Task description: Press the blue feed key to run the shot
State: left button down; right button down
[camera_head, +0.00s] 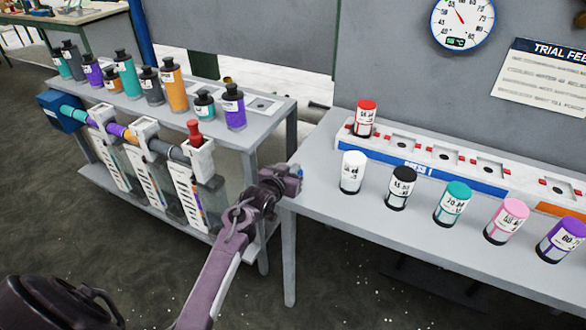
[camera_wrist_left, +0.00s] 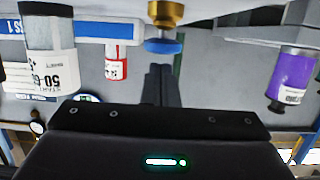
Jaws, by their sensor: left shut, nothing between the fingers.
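The blue feed key (camera_wrist_left: 164,46) is a round blue button on a brass stem in the left wrist view, which looks upside down. In the head view a small blue patch (camera_head: 297,171) shows at my gripper's tip, by the table's left corner. My left gripper (camera_head: 287,179) is shut and empty. In the left wrist view its dark fingertips (camera_wrist_left: 160,72) are in line with the key and very close to it; I cannot tell whether they touch. My right gripper is not in view.
A rack with a blue PRESS 1 strip (camera_head: 408,167) holds a red-capped canister (camera_head: 365,119). A white canister (camera_head: 353,173) and several coloured ones stand in front. The left bench (camera_head: 262,118) carries bottles, with a red-topped press tube (camera_head: 195,135) below.

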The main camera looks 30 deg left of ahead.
pick_arm(q)
jog(key=shift+f, duration=0.3)
